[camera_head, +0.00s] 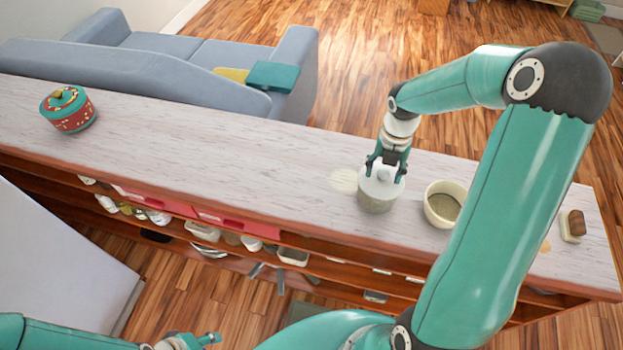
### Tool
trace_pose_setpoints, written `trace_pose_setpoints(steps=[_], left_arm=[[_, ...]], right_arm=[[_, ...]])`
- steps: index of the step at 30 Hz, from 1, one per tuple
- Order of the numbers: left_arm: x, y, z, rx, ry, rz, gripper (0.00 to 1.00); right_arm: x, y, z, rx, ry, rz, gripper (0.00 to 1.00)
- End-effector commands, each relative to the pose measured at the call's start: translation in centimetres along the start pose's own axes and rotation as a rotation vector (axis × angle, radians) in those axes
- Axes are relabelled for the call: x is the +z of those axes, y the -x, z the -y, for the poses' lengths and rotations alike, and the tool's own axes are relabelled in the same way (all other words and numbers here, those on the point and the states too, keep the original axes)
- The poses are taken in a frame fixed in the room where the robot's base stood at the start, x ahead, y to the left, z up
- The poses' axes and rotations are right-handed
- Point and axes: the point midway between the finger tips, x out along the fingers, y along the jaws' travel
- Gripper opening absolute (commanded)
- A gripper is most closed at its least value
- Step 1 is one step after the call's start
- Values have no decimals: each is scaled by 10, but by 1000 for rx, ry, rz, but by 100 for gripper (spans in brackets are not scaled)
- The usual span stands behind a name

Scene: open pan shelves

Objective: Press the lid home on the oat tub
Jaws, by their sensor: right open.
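The oat tub (376,204) stands upright on the pale wood counter top, right of the middle. Its white lid (369,188) with a small knob lies on top of it; I cannot tell whether it is fully seated. My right gripper (386,174) points down over the lid, open, with its fingers on either side of the knob. Whether the fingers touch the lid is not clear. My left gripper (208,340) is low at the bottom edge, away from the counter and the tub; its finger opening cannot be made out.
A cream bowl (440,211) stands close right of the tub, partly behind my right arm. A brush (573,226) lies at the counter's right end. A red tin (72,116) with a green lid stands far left. The counter (220,150) between is clear. Filled shelves lie below.

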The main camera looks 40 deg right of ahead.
Motion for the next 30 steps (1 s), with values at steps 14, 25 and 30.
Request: trace_pose_setpoints(steps=[14,25,30], left_arm=[[0,1,0,0,0,0,40],[0,13,-5,0,0,0,40],[0,19,-7,0,0,0,40]], right_arm=[[0,1,0,0,0,0,61],[0,15,0,0,0,0,61],[0,22,0,0,0,0,61]])
